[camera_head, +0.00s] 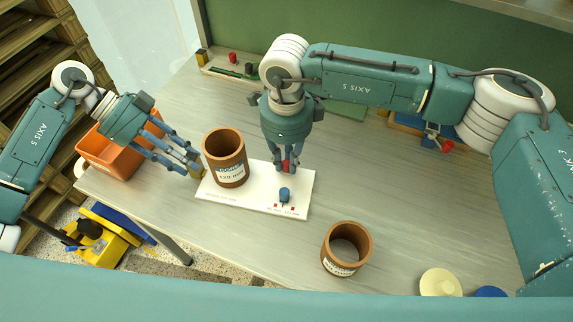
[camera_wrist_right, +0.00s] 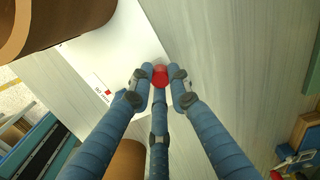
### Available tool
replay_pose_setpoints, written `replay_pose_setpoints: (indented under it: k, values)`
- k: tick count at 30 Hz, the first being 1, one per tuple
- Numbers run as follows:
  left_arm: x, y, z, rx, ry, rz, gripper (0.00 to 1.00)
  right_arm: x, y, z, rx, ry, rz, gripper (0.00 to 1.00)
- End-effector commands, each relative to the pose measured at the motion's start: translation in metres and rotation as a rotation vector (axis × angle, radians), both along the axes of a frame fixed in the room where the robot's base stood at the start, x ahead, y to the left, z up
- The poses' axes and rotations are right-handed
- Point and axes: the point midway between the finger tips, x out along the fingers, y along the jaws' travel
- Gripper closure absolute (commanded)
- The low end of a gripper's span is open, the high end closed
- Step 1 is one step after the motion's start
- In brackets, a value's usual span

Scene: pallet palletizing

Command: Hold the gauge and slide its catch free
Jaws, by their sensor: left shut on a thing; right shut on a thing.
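A white board (camera_head: 240,197) with small print, red marks and a blue knob (camera_head: 284,194) lies on the table; I cannot tell for sure which part is the gauge or its catch. My right gripper (camera_head: 285,166) points down over the board's far right part, shut on a small red piece (camera_head: 287,161). In the right wrist view the red piece (camera_wrist_right: 160,75) sits between the fingertips.
A brown labelled pot (camera_head: 224,160) stands on the board between my grippers. Another brown pot (camera_head: 346,248) stands nearer the front edge, beside a cream disc (camera_head: 439,283). An orange bin (camera_head: 106,155) is at the left. The table's right middle is clear.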

Motion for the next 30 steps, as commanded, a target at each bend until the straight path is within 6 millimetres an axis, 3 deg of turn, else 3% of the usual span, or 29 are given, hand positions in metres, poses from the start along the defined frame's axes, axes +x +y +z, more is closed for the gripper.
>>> replay_pose_setpoints:
  k: [12,30]
  values:
    - [0.0,0.001,0.0,0.001,0.0,0.0,1.0,-0.001,-0.015,0.001,-0.002,-0.002,-0.002,1.0]
    - [0.0,0.001,0.0,0.003,0.0,0.001,1.0,-0.001,-0.019,0.0,-0.004,-0.001,-0.002,1.0]
